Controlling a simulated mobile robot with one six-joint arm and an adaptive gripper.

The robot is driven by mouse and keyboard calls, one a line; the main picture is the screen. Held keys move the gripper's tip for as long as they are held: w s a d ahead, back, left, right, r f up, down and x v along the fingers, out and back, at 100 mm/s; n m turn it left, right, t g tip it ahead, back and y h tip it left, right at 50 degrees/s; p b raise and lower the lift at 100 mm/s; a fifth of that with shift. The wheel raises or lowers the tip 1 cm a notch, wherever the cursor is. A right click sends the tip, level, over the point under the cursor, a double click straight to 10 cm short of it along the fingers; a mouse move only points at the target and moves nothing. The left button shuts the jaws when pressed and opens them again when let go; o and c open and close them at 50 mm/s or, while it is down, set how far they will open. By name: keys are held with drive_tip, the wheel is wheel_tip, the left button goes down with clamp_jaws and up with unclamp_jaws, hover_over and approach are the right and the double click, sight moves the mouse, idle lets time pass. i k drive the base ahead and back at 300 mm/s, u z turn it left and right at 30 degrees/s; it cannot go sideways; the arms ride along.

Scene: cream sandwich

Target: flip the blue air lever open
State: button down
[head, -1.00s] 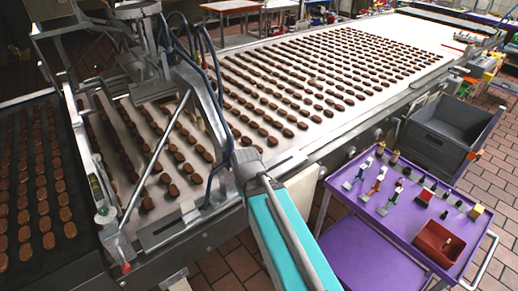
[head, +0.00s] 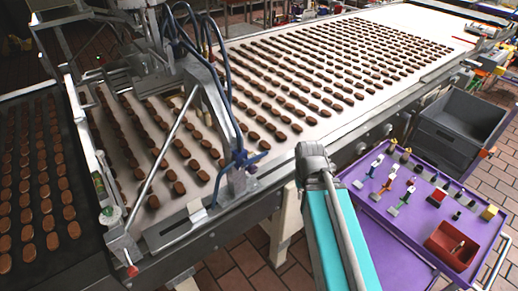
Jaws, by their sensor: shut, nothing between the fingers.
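A small blue lever-like part (head: 256,159) shows at the lower end of the grey metal bracket, on the near side of the conveyor. Blue air hoses (head: 228,85) run down to it. It looks roughly level across the bracket foot, but is too small to tell its exact setting. My teal arm (head: 338,235) rises from the bottom, and its grey joint (head: 314,160) is right of the blue part, with a clear gap in the picture. I do not see my gripper's fingers.
The conveyor (head: 330,125) carries rows of brown biscuits. A purple trolley (head: 385,225) with small fittings and a red bin (head: 452,245) stands at right, beside a grey crate (head: 460,120). A darker belt (head: 20,275) is at left. Tiled floor shows below.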

sight(245, 163)
drive_tip(key=k, duration=1.55)
drive_tip(key=u, duration=1)
drive_tip(key=i, duration=1)
